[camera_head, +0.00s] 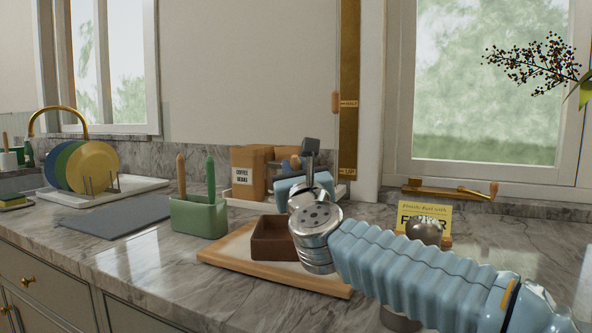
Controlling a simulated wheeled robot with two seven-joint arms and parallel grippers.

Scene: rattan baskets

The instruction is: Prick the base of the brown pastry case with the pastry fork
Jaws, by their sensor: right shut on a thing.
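The brown pastry case (272,240) is a dark, square, open box on a wooden board (228,250). My right wrist covers its right side, and its inner base is mostly hidden. My right gripper (311,158) shows beyond the silver wrist, above and slightly right of the case, apart from it. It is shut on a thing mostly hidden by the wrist. I cannot make out the pastry fork's tines or tell whether the dark grey upright piece there belongs to it. My left gripper is not in view.
A green holder (199,217) with two upright handles stands left of the board. A grey mat (118,220) and a rack of plates (92,167) are farther left. Boxes (249,172) stand behind. A yellow card (432,213) and a metal ball-shaped thing (425,230) are at right.

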